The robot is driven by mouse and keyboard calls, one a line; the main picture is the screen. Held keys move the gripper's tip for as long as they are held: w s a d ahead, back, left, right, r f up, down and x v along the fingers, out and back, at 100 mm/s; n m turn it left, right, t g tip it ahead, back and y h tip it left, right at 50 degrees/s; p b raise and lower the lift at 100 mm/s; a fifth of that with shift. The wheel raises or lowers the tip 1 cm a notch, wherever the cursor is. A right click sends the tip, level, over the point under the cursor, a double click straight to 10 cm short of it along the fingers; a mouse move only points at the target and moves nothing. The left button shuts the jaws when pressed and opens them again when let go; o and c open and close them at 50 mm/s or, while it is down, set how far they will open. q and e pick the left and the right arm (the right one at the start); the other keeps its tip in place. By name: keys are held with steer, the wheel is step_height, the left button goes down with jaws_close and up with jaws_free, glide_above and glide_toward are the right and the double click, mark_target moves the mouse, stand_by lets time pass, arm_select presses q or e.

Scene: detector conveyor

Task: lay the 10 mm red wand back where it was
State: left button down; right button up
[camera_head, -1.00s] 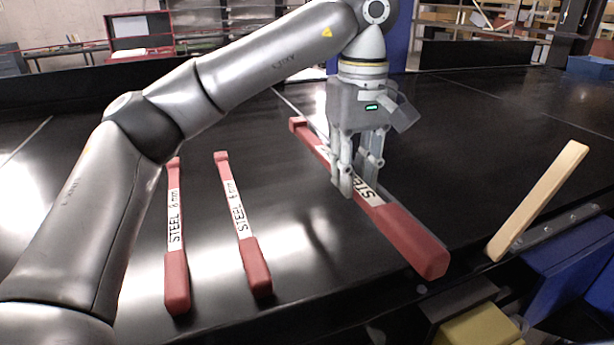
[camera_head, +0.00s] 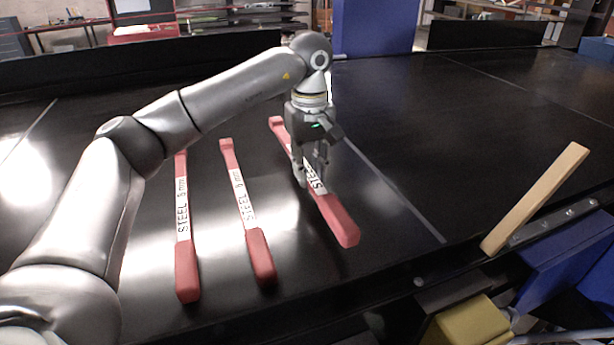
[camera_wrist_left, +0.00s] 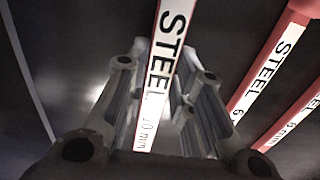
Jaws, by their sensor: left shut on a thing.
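My left gripper (camera_head: 311,182) is shut around the labelled middle of the 10 mm red wand (camera_head: 337,222). The wand has a thick red handle toward the front and a white STEEL label. It lies lengthwise at or just above the black conveyor surface; I cannot tell if it touches. In the left wrist view its label, reading STEEL 10 mm (camera_wrist_left: 160,72), runs between the fingers (camera_wrist_left: 155,105). To its left lie two similar red wands: the 6 mm wand (camera_head: 259,255) and the 8 mm wand (camera_head: 187,270). My right gripper is not in view.
The black conveyor (camera_head: 455,150) is clear to the right of the held wand. A pale wooden bar (camera_head: 535,198) leans up at the right front edge. Blue bins (camera_head: 570,250) and a yellow block (camera_head: 468,332) sit beyond that edge.

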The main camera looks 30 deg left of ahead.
mark_target(307, 195)
arm_select(q)
steer(key=shift+a+f, duration=0.3)
steer(key=f+p, duration=0.2)
steer(key=f, duration=0.1)
steer(key=shift+w+a+p, duration=0.15)
steer(key=shift+w+p, duration=0.05)
steer(key=shift+p, duration=0.15)
steer(key=shift+f, duration=0.2)
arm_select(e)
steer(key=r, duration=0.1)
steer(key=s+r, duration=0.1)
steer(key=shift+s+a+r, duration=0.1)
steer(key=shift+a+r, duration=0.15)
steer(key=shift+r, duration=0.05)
arm_select(q)
steer(key=shift+f, duration=0.2)
steer(key=c, duration=1.3)
jaws_free()
steer(key=shift+o, duration=0.2)
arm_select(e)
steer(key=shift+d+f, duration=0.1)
arm_select(q)
steer(key=shift+r, duration=0.1)
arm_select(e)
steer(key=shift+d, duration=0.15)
